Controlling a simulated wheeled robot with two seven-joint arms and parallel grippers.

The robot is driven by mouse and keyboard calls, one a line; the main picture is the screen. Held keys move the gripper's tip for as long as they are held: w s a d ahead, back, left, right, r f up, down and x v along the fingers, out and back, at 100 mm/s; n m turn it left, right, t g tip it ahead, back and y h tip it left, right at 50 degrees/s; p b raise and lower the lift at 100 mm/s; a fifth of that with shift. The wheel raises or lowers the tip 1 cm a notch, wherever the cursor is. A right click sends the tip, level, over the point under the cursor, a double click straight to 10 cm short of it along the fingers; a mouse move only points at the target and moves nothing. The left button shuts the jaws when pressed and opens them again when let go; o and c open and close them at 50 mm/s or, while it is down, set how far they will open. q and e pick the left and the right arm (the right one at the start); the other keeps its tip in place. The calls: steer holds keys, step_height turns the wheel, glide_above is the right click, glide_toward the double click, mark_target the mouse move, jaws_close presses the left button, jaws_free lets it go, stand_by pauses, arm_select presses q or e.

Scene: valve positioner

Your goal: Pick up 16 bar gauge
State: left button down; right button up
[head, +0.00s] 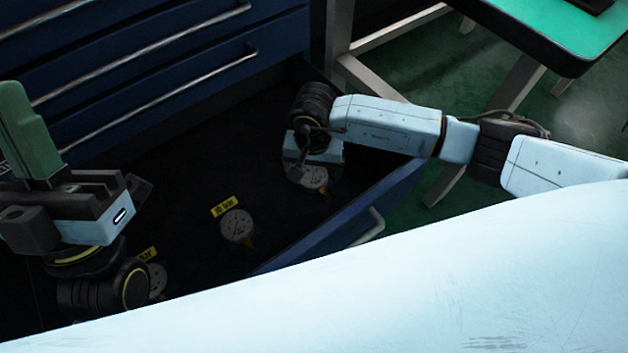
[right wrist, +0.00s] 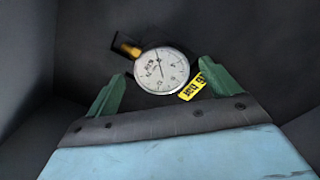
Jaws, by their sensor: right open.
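A round white-faced gauge (right wrist: 162,70) with a brass stem lies on the dark drawer floor in the right wrist view. A yellow label (right wrist: 193,87) beside it reads "6 bar", its first part hidden by a finger. My right gripper (right wrist: 163,76) is open, its green fingers on either side of the gauge, with no grip on it. In the head view this gauge (head: 314,178) is partly covered by my right gripper (head: 310,164). My left gripper (head: 22,125) is raised at the left, its green fingers overlapping, so its opening is unclear.
A second gauge (head: 237,226) labelled "10 bar" lies mid-drawer. A third gauge (head: 158,281) is partly hidden by my left arm. The blue drawer wall (head: 340,215) is close to my right arm. A green-topped table (head: 560,30) stands at upper right.

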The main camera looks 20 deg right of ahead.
steer(key=shift+f, duration=0.55)
steer(key=c, duration=1.2)
steer(key=shift+r, duration=0.2)
